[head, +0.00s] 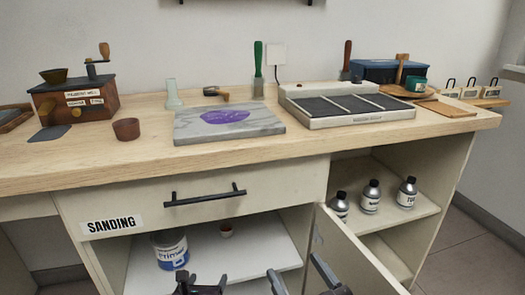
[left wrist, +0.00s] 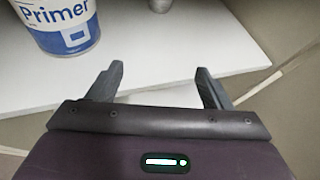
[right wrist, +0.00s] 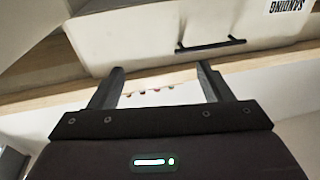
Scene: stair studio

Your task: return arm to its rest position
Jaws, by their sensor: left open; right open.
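My left gripper (head: 203,284) is low at the bottom edge of the head view, in front of the open cupboard under the drawer. In the left wrist view its two fingers (left wrist: 160,84) are spread with nothing between them, over the white shelf. My right gripper (head: 298,274) is to the right of it, near the open cupboard door. In the right wrist view its fingers (right wrist: 162,82) are apart and empty, with the drawer front upside down beyond them. Most of both arms is out of view.
The open cupboard door (head: 350,258) stands close to my right gripper. A Primer can (head: 170,250) is on the shelf (head: 255,250), near my left gripper. The SANDING drawer (head: 200,200) is shut. Several bottles stand on the right shelf. The worktop holds a mill, slab and tray.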

